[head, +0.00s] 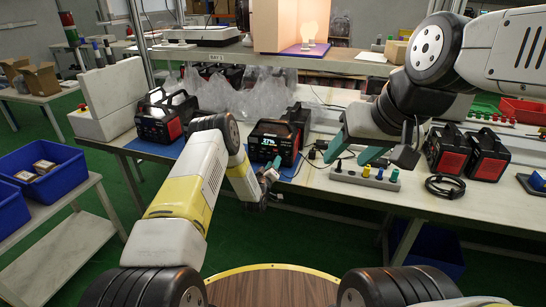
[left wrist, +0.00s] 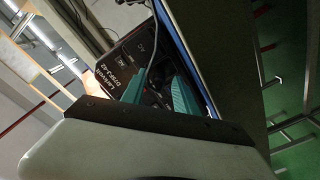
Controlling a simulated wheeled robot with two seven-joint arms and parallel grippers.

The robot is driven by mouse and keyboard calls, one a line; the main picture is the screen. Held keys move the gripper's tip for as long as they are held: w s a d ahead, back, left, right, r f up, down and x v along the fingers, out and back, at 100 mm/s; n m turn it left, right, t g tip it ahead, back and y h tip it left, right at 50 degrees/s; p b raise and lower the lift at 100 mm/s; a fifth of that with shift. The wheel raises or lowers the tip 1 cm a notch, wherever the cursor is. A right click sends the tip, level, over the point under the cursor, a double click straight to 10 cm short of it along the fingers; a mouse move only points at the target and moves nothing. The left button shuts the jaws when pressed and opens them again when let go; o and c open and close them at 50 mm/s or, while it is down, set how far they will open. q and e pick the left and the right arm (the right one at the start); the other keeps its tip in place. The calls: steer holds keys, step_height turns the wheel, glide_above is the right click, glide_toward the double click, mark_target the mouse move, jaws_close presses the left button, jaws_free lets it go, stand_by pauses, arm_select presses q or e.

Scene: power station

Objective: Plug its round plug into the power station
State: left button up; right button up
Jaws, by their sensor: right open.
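A black and red power station (head: 273,143) with a lit display stands on a blue mat in the middle of the bench. My left gripper (head: 268,173) is low in front of it, at the bench's front edge. In the left wrist view, the labelled front of a power station (left wrist: 125,75) is close beyond the teal fingers (left wrist: 160,93), and a grey cable (left wrist: 150,50) runs down between them. Whether they grip a plug is hidden. My right gripper (head: 354,158) is open above the bench, right of the power station. I cannot make out the round plug.
A power strip (head: 365,178) with coloured plugs lies below my right gripper. A coiled black cable (head: 445,186) and two more power stations (head: 447,152) are to the right. Another station (head: 163,120) and a pale case (head: 108,100) stand left. Clear plastic bags (head: 235,95) lie behind.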

arm_select(q)
steer(key=v, duration=0.7)
steer(key=shift+s, duration=0.4)
steer(key=shift+a, duration=0.15)
